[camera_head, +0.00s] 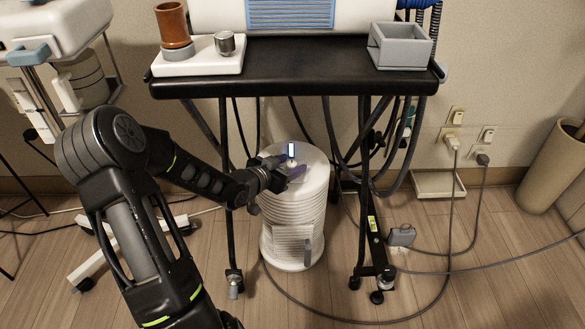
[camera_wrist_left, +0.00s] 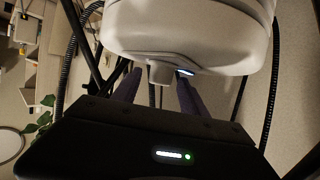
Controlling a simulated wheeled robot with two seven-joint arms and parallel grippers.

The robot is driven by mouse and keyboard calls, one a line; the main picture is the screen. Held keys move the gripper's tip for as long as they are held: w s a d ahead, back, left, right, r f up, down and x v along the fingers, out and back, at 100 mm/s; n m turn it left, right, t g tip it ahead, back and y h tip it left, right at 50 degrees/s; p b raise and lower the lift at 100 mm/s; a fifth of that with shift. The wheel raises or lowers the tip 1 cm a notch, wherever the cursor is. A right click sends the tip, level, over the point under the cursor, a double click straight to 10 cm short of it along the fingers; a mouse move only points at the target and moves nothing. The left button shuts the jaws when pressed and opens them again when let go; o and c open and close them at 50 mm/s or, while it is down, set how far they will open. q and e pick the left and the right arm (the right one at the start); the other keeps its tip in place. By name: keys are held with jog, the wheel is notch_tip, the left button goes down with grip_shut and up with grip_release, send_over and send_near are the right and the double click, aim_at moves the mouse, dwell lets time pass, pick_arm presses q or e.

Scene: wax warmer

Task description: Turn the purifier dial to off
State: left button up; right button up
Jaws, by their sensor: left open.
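The purifier (camera_head: 293,215) is a white ribbed cylinder standing on the floor under the black cart. A small lit display (camera_head: 291,149) and a pale dial (camera_head: 292,163) are on its top. My left gripper (camera_head: 286,168) reaches in from the left at the purifier's top, its fingers open on either side of the dial. In the left wrist view, the purifier (camera_wrist_left: 190,30) fills the upper part, and the dial (camera_wrist_left: 160,73) sticks out between the dark fingers of the left gripper (camera_wrist_left: 158,86). I cannot tell whether the fingers touch it. My right gripper is out of view.
The black cart shelf (camera_head: 300,75) hangs above the purifier and carries a white tray (camera_head: 198,57) and a grey box (camera_head: 400,46). Cart legs and hanging cables crowd both sides of the purifier. A cable (camera_head: 450,265) runs over the floor to the right.

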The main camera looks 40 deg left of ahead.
pick_arm(q)
jog(key=shift+w+f, duration=0.25)
jog(key=shift+w, duration=0.4)
grip_shut()
